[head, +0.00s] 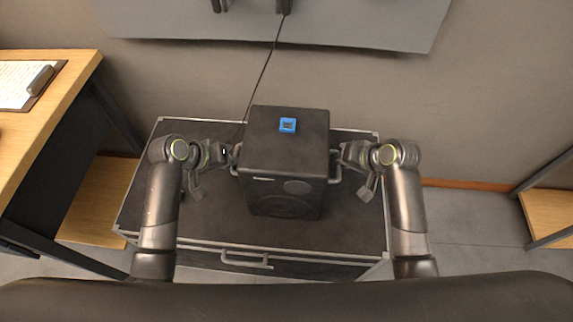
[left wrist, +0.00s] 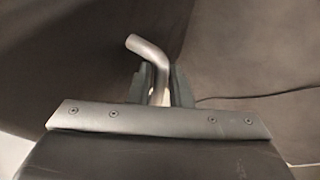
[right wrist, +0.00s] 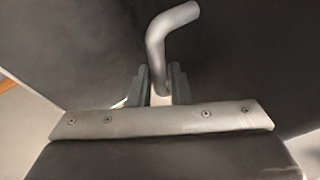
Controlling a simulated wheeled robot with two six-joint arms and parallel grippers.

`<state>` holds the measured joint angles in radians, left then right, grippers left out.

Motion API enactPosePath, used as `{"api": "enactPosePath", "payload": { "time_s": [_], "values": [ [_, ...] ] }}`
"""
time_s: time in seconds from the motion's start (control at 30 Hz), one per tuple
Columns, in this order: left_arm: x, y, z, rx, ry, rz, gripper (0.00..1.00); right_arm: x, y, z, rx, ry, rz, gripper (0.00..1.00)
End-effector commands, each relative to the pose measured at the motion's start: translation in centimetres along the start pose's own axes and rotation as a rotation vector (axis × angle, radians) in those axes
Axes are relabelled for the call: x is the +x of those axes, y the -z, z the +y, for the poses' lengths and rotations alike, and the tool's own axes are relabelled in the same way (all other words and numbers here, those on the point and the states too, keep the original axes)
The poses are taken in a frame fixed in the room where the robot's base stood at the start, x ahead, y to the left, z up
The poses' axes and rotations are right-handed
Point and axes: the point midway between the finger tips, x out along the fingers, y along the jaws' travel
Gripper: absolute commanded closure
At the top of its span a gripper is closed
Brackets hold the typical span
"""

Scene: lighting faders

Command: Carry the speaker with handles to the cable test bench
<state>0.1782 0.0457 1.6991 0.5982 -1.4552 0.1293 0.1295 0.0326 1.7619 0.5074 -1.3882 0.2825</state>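The speaker (head: 286,150) is a black box with a bar handle on each side. It is over the dark flight case (head: 215,225), upright; I cannot tell whether its base touches the lid. My left gripper (head: 231,156) is at the handle on its left side. In the left wrist view the bent grey left handle (left wrist: 150,52) passes between the close fingers, which look shut on it. My right gripper (head: 340,158) is at the other side. In the right wrist view the right handle (right wrist: 165,40) likewise sits between close fingers. Neither wooden bench is identifiable as the cable test bench.
A small blue-framed item (head: 288,125) lies on the speaker's top. A thin black cable (head: 265,68) runs down from the wall panel (head: 340,25) behind the speaker. A wooden bench (head: 62,82) with a clipboard (head: 25,85) stands left; another wooden surface (head: 550,205) is at right.

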Motion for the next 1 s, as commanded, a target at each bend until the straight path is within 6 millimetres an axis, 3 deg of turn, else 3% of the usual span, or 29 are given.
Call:
{"api": "enactPosePath", "payload": {
  "time_s": [0.43,0.6,1.0],
  "values": [
    [0.86,0.0,0.02,0.001,0.0,0.0,0.82,0.88,-0.03,-0.02,-0.001,0.0,0.0,0.83],
    [0.84,0.0,0.02,0.001,0.0,0.0,1.0,0.86,-0.03,-0.01,-0.001,0.0,0.0,1.0],
    [0.81,0.01,-0.01,0.001,0.001,0.0,1.0,0.83,-0.02,0.01,0.0,0.0,0.0,1.0]
  ]
}}
